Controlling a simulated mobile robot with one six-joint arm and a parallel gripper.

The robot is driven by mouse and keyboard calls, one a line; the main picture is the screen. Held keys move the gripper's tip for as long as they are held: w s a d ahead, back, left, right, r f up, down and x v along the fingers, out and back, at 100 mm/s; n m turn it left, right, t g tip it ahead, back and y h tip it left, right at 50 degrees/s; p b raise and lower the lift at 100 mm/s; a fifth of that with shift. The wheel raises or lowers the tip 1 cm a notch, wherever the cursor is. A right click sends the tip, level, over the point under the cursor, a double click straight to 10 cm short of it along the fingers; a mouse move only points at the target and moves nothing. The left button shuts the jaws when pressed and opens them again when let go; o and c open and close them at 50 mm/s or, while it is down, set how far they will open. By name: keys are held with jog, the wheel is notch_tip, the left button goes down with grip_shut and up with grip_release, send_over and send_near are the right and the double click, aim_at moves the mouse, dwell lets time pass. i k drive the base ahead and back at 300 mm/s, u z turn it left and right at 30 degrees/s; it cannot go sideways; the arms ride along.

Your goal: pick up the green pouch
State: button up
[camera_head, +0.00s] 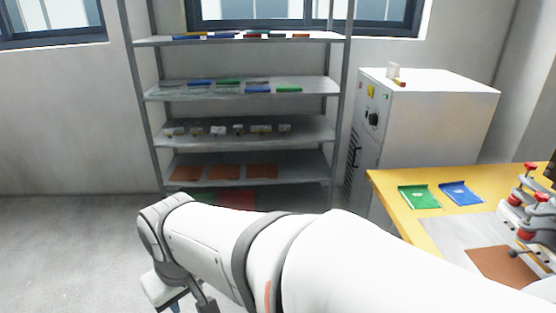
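A flat green pouch (419,197) lies on the yellow-edged worktable at the right, left of a flat blue pouch (461,194). Smaller green flat items also lie on the shelves, including one on the second shelf (289,89); I cannot tell whether they are pouches. My white arm crosses the bottom of the view, and its far end bends down at the lower left, well away from the table.
The yellow worktable (386,190) holds a brown sheet (503,266) and a red-knobbed clamp fixture (530,205) right of the pouches. A white cabinet (440,92) stands behind it. A grey shelf rack (240,183) stands at the back. Floor at left is clear.

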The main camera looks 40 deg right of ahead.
aim_at(418, 196)
jog(key=z, duration=1.85)
jog(key=i, duration=3.45)
jog(key=z, duration=3.1)
